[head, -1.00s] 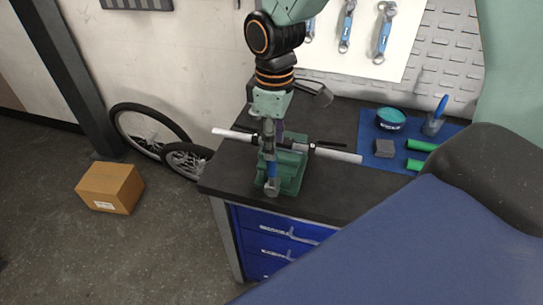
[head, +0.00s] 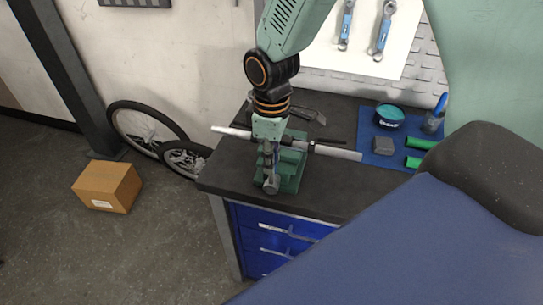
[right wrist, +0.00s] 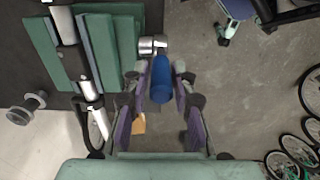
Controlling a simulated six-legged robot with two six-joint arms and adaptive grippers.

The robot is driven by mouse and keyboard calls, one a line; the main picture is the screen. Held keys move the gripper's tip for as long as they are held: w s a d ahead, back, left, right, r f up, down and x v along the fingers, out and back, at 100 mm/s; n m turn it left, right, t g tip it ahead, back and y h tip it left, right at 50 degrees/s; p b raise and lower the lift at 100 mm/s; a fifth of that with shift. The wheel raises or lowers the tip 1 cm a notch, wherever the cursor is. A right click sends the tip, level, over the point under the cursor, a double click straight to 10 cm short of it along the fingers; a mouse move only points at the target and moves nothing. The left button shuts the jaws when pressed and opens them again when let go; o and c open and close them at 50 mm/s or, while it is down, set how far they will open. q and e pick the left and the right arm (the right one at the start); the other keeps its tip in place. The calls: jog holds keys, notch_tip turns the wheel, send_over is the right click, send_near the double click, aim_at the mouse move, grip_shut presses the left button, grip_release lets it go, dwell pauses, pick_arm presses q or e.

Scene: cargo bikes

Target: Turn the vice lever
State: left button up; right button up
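The green vice (head: 290,165) stands on the dark workbench, with a pale and dark bar (head: 338,152) lying across it. The lever's silver end (head: 271,186) shows at the vice's front in the head view. In the right wrist view the lever has a blue grip (right wrist: 161,82) and a silver end (right wrist: 152,45). My right gripper (head: 268,160) points down over the lever. In the right wrist view its fingers (right wrist: 162,88) stand on either side of the blue grip, with narrow gaps showing, so it looks open. My left gripper is out of view.
A blue mat (head: 372,125) at the bench's right holds a teal tin (head: 389,116), a grey block (head: 384,146) and green cylinders (head: 420,143). A large blue surface (head: 400,250) fills the lower right. A cardboard box (head: 107,187) and wheels (head: 145,128) are at the left.

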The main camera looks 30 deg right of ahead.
jog(key=shift+d, duration=0.1)
jog(key=shift+c, duration=0.7)
jog(key=shift+s+r, duration=0.1)
jog(key=shift+s, duration=0.05)
grip_shut()
